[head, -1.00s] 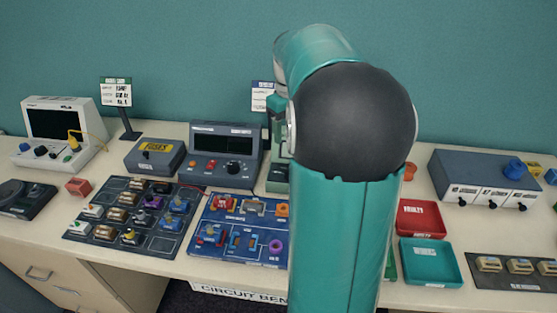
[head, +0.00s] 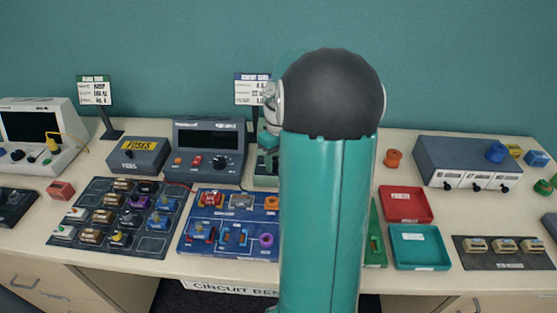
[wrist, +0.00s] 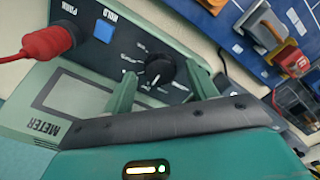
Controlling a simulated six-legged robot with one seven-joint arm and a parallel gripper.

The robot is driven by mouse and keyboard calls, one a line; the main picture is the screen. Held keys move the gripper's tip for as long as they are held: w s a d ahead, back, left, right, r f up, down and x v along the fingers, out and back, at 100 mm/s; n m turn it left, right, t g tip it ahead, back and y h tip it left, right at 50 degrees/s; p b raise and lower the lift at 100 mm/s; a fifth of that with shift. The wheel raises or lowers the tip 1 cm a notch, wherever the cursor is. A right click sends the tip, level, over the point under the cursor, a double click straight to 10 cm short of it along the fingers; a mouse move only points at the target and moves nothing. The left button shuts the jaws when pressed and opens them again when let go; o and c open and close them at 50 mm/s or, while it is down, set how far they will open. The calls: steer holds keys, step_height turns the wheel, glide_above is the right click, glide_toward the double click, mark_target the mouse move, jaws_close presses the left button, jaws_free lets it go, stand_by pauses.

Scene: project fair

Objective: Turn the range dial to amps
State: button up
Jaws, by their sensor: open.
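The green meter (wrist: 85,95) has a dark face, a grey display and a round black range dial (wrist: 160,72) in the wrist view. A white mark shows on the dial; the small labels around it are too small to read. My gripper (wrist: 161,70) is open, with one green finger on each side of the dial. I cannot tell whether either finger touches it. In the head view, only a green edge of the meter (head: 265,178) shows beside my arm, which hides the rest and my fingers.
A red plug (wrist: 48,42) with its cable and a blue HOLD button (wrist: 103,31) sit on the meter's face. A blue component board (head: 200,250) lies left of my arm. A grey bench unit (head: 208,160) stands behind it. Red (head: 405,217) and teal (head: 420,262) trays lie to the right.

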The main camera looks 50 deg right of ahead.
steer(key=shift+f, duration=0.4)
steer(key=c, duration=1)
